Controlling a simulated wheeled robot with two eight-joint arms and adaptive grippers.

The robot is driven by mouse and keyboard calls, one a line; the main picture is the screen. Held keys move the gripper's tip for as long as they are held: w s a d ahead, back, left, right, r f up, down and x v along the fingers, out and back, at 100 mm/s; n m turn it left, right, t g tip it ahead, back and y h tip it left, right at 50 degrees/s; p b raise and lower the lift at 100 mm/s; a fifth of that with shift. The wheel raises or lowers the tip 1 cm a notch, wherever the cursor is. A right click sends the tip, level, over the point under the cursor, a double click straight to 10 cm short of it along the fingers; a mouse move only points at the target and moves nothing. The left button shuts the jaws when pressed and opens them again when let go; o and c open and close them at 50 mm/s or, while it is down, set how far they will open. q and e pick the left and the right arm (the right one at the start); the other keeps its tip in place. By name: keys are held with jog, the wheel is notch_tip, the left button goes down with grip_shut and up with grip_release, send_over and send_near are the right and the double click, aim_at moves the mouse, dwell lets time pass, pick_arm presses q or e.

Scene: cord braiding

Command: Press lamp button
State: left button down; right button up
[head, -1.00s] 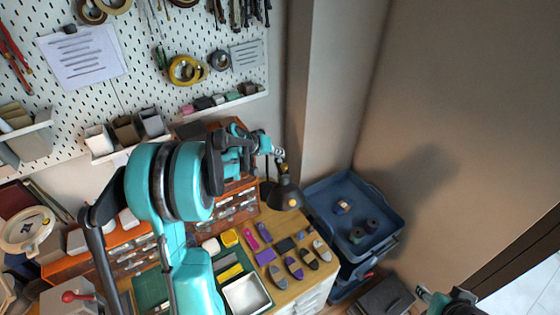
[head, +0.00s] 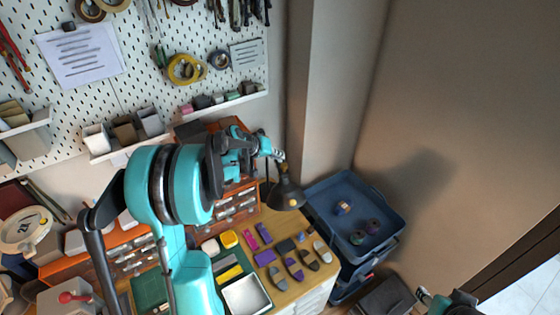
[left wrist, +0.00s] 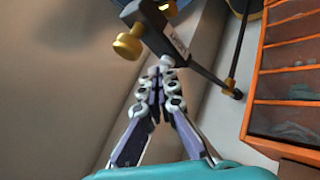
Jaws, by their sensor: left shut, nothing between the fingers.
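The black desk lamp (head: 287,192) stands at the right end of the bench, its shade facing down. In the left wrist view, its dark head joint (left wrist: 172,42) with brass knobs fills the top middle. My left gripper (head: 275,153) is at the top of the lamp, beside its upper joint. In the left wrist view the left gripper (left wrist: 165,72) is shut and empty, its tips at the underside of the dark joint. Whether they touch it, I cannot tell. I cannot make out the button clearly. Part of my right arm shows at the lower right; its fingers are unclear.
An orange drawer cabinet (left wrist: 285,75) stands close on the right in the left wrist view. A blue tray cart (head: 340,250) with spools stands right of the bench. Small purple and grey pieces lie on the wooden top. A pegboard (head: 150,45) covers the wall behind.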

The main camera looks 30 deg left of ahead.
aim_at(278, 161)
pick_arm(q)
jog(key=shift+f, duration=0.2)
jog(key=shift+r, duration=0.1)
jog(key=shift+r+p, duration=0.3)
jog(key=shift+r, duration=0.45)
jog(key=shift+r+p, duration=1.6)
jog(key=shift+r, duration=0.95)
